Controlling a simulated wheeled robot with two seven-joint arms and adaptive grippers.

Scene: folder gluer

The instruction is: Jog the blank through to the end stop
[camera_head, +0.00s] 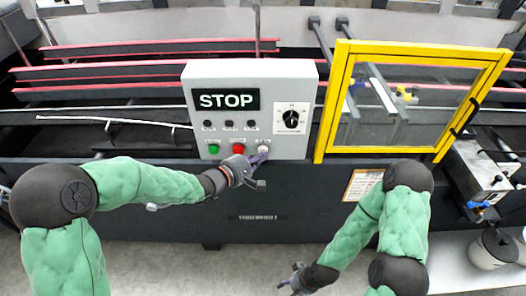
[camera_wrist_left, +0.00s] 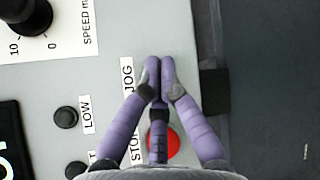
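The grey control panel (camera_head: 228,75) carries a black STOP display (camera_head: 226,100), a dial (camera_head: 291,119), a green button (camera_head: 214,149) and a red button (camera_head: 238,149). My left gripper (camera_head: 262,155) is at the panel's lower right corner. In the left wrist view its purple fingers (camera_wrist_left: 159,72) are drawn together with nothing visible between them, right beside the JOG label (camera_wrist_left: 127,78). The jog button is hidden behind the fingertips; I cannot tell whether they touch it. My right gripper (camera_head: 293,279) hangs low in front of the machine; its fingers are too small to read. I cannot clearly make out the blank.
A yellow-framed clear guard (camera_head: 412,48) stands right of the panel. Red-edged rails (camera_head: 110,68) run across the machine behind it. A thin white strip (camera_head: 110,121) lies at the left. A round container (camera_head: 492,250) stands at the lower right. Floor in front is clear.

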